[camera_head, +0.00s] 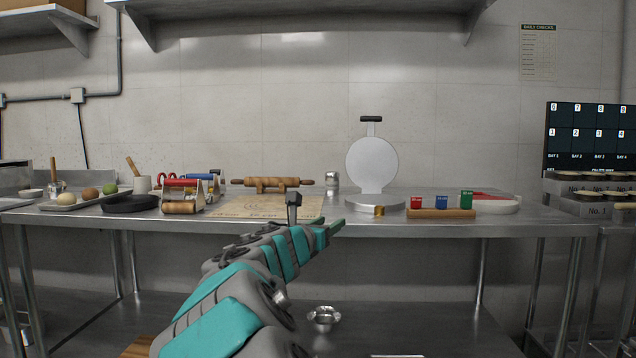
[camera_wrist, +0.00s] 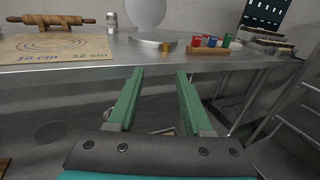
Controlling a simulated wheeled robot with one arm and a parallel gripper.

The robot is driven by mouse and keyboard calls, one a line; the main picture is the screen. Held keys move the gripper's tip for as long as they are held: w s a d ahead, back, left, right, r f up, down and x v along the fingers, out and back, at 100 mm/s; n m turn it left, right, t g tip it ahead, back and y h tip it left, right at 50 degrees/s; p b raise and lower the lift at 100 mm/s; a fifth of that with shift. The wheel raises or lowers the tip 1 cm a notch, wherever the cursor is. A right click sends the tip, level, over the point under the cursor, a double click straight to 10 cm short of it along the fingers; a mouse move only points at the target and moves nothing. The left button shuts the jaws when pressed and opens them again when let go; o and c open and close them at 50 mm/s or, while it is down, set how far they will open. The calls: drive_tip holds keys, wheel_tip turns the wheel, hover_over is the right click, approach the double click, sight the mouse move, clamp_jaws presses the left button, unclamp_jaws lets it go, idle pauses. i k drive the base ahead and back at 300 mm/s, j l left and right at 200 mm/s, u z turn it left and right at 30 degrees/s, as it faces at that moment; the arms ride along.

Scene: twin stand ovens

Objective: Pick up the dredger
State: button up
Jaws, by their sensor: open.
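The dredger (camera_head: 332,181), a small silvery shaker-like cylinder, stands upright toward the back of the steel table, between the rolling pin and the round press. It also shows in the wrist view (camera_wrist: 112,22), at the upper left. My gripper (camera_head: 336,227) is in front of the table's front edge, nearer to me than the dredger and apart from it. In the wrist view my gripper (camera_wrist: 158,76) has its two green fingers spread, with nothing between them.
A wooden rolling pin (camera_head: 272,184) rests left of the dredger, behind a marked mat (camera_head: 240,206). The press with a raised white disc (camera_head: 371,163) stands at right. A wooden block (camera_head: 441,213) with red, blue and green pieces lies farther right. The table edge (camera_head: 400,228) lies ahead.

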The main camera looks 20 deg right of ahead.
sight(332, 178)
drive_tip(key=i+l+u, duration=0.1)
drive_tip(key=i+l, duration=0.25)
drive_tip(key=i+l+u, duration=0.1)
drive_tip(key=i+l, duration=0.2)
drive_tip(key=i+l+u, duration=0.15)
drive_tip(key=i+l, duration=0.2)
drive_tip(key=l, duration=0.2)
drive_tip(key=i+l+u, duration=0.1)
drive_tip(key=i+l, duration=0.15)
drive_tip(key=l, duration=0.2)
drive_tip(key=i+l, duration=0.45)
drive_tip(key=l, duration=0.15)
